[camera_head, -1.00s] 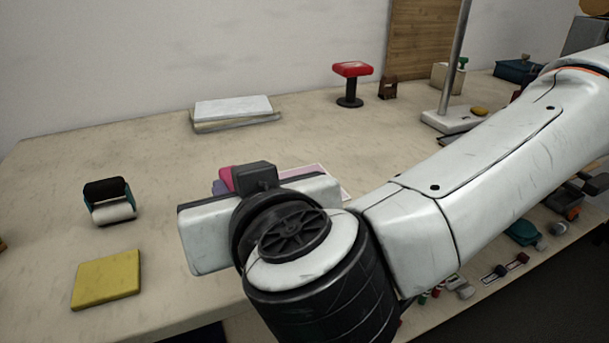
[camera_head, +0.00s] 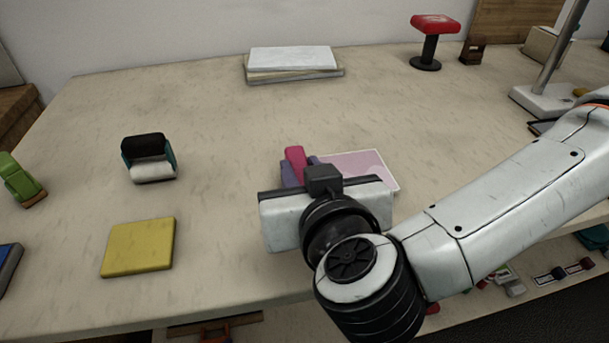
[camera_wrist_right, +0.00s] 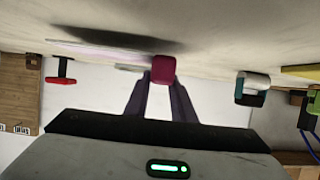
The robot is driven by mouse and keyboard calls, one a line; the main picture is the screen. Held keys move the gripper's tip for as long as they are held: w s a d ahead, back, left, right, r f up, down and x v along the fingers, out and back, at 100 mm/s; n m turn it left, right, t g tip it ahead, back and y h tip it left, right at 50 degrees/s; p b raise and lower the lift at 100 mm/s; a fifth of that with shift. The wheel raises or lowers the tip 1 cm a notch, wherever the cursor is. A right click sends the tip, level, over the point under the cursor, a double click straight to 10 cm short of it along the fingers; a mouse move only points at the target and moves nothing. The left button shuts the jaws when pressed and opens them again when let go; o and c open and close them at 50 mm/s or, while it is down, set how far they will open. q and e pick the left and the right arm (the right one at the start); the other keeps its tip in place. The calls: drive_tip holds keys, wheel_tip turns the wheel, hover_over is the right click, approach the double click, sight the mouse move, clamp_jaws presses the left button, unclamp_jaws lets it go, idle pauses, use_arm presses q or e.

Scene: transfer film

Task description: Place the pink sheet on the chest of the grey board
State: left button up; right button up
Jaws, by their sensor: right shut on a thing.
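The pink sheet (camera_head: 352,168) is thin and flat with a pale edge, partly hidden behind my right wrist in the head view. My right gripper (camera_wrist_right: 162,88) has purple fingers shut on a magenta block (camera_wrist_right: 162,69), which appears joined to the sheet. The sheet shows nearly edge-on in the right wrist view (camera_wrist_right: 100,50), with a dark shadow on the table, so it looks held just off the surface. A pale grey-white slab (camera_head: 292,59) lies on a beige slab at the back; I cannot tell whether it is the grey board. My left gripper is out of view.
A yellow pad (camera_head: 138,247) and a black, teal and white roller (camera_head: 150,158) lie to the left on the table. A red-topped stand (camera_head: 432,40) and a metal post (camera_head: 562,45) are at the back right. The table middle is clear.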

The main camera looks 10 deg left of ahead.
drive_tip(key=shift+f, duration=0.85)
drive_tip(key=shift+f+b, duration=0.2)
drive_tip(key=shift+b, duration=0.15)
drive_tip(key=o, duration=1)
drive_tip(key=shift+r, duration=0.1)
